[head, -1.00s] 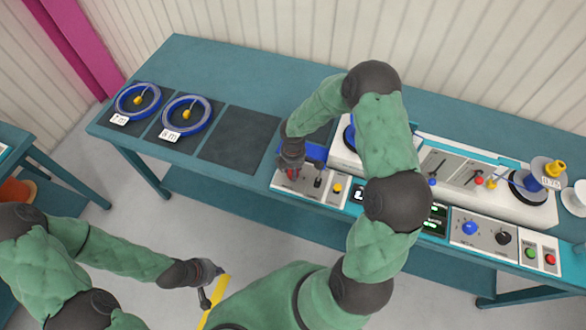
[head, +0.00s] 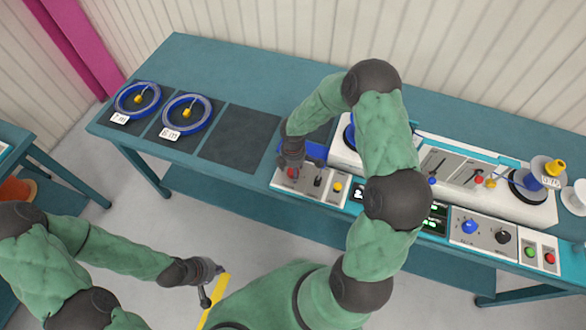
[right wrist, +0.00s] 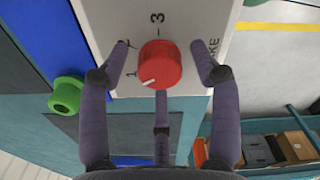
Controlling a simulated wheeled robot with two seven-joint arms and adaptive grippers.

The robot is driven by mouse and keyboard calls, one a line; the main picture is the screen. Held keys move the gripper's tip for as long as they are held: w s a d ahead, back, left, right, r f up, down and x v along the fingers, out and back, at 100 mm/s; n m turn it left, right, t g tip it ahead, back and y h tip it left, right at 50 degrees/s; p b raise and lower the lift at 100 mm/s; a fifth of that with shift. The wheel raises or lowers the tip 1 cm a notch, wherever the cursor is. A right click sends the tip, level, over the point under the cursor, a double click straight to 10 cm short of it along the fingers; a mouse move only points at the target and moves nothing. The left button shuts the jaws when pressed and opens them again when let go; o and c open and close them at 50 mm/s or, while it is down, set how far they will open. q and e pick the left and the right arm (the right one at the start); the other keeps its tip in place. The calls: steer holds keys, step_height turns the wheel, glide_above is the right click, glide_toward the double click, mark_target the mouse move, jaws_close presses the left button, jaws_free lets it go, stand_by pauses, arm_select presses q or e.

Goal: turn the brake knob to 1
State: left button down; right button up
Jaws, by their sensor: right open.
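The red brake knob (right wrist: 160,64) sits on a pale panel (right wrist: 190,22) in the right wrist view. Its white pointer mark is at its lower left, roughly toward the printed 1; a 3 is printed above it. My right gripper (right wrist: 161,60) is open, with fingers on both sides of the knob and a third below it, apparently apart from it. In the head view my right gripper (head: 291,158) is over the left end of the console, with the red knob (head: 292,172) just below. My left gripper (head: 210,285) hangs low over the floor; its finger state is unclear.
A green knob (right wrist: 67,95) and a blue part (right wrist: 45,35) lie left of the red knob. In the head view, a black lever (head: 317,181) and yellow button (head: 337,187) are close on the right. Two blue reels (head: 187,115) lie on the bench's left; an empty dark mat (head: 240,138) is nearby.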

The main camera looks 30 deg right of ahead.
step_height(320, 180, up, 12)
stand_by(0.5)
steer(key=shift+f, duration=0.1)
steer(key=s+a+f+m+y, duration=0.4)
steer(key=s+a+f+m, duration=1.3)
steer(key=s+f, duration=0.25)
step_height(320, 180, down, 6)
steer(key=w+a+b, duration=0.1)
steer(key=w+b, duration=0.1)
steer(key=b, duration=0.4)
steer(key=shift+w+n+b, duration=0.25)
steer(key=shift+n+b, duration=0.05)
steer(key=shift+a+r, duration=0.1)
